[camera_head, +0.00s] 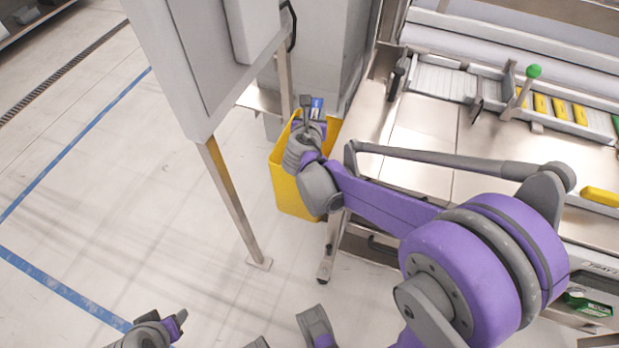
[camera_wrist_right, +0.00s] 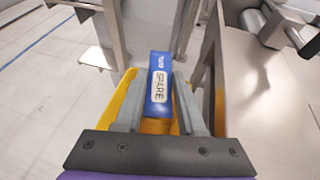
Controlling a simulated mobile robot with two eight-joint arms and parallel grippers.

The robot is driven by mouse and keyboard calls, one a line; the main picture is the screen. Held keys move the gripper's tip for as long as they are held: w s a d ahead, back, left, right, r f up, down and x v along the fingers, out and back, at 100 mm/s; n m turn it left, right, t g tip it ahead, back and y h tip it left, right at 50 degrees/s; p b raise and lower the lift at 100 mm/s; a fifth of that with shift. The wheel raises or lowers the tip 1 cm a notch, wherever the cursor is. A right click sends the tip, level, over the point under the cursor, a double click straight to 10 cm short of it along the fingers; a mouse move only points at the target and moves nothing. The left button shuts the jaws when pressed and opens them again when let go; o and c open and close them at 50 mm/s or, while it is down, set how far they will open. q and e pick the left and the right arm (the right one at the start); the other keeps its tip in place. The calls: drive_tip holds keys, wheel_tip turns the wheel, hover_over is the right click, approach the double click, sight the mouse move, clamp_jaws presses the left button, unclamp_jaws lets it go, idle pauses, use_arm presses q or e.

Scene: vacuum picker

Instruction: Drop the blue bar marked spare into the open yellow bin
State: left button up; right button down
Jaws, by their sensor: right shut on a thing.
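The blue bar (camera_wrist_right: 158,85) has a white label reading SPARE. My right gripper (camera_wrist_right: 158,112) is shut on it in the right wrist view, with one finger on each side. In the head view the bar (camera_head: 316,107) shows small beyond my right gripper (camera_head: 311,118), above the open yellow bin (camera_head: 287,180). The bin stands on the floor, and my arm hides part of its mouth. Yellow bin walls (camera_wrist_right: 122,97) also show below the bar in the right wrist view. My left gripper (camera_head: 170,325) is only partly in view at the bottom of the head view.
A grey cabinet on legs (camera_head: 205,60) stands left of the bin. A steel work surface (camera_head: 420,130) lies to the right, with a tray of yellow bars (camera_head: 560,108) and a green-knobbed lever (camera_head: 533,72). A loose yellow bar (camera_head: 600,196) lies nearer. The floor at left is clear.

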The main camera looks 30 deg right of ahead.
use_arm(q)
wheel_tip(320, 180, down, 8)
drive_tip(key=b, duration=0.5)
drive_tip(key=shift+w+r+b, duration=0.15)
drive_tip(key=shift+w+b, duration=0.1)
drive_tip(key=shift+b, duration=0.15)
use_arm(e)
wheel_tip(320, 180, down, 10)
drive_tip(key=shift+f, duration=0.15)
drive_tip(key=shift+c, duration=2.1)
unclamp_jaws()
drive_tip(key=shift+a, duration=0.1)
use_arm(q)
wheel_tip(320, 180, up, 3)
drive_tip(key=shift+s+f+p, duration=0.1)
drive_tip(key=shift+s+p, duration=0.05)
drive_tip(key=shift+p, duration=1)
use_arm(e)
drive_tip(key=v, duration=1)
drive_tip(key=shift+s+a+r, duration=0.15)
drive_tip(key=shift+s+r, duration=0.05)
drive_tip(key=shift+s, duration=0.1)
